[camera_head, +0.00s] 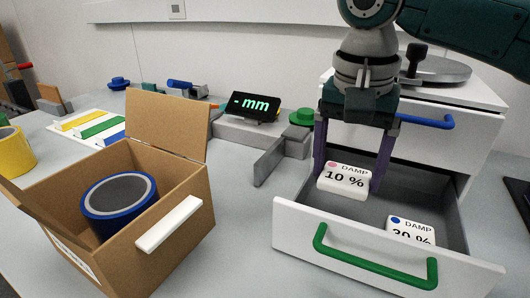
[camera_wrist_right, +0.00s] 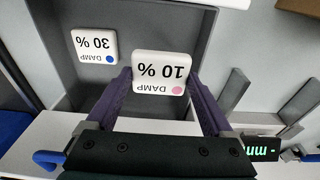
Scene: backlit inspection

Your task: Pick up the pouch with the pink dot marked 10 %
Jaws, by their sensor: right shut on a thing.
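The white pouch with the pink dot (camera_head: 344,182) reads "DAMP 10 %". It is between the two purple fingers of my right gripper (camera_head: 346,178), which is shut on it inside the open drawer (camera_head: 290,222). In the right wrist view the same pouch (camera_wrist_right: 161,72) sits between the fingertips of my right gripper (camera_wrist_right: 160,85). Whether it is clear of the drawer floor I cannot tell. A second white pouch, with a blue dot and marked 30 % (camera_head: 411,230), lies nearer the drawer front; it also shows in the right wrist view (camera_wrist_right: 94,45). My left gripper is not in view.
The drawer has a green front handle (camera_head: 374,270); a blue handle (camera_head: 428,121) is on the cabinet above. A cardboard box (camera_head: 180,195) holding a blue-rimmed roll (camera_head: 119,194) stands left.

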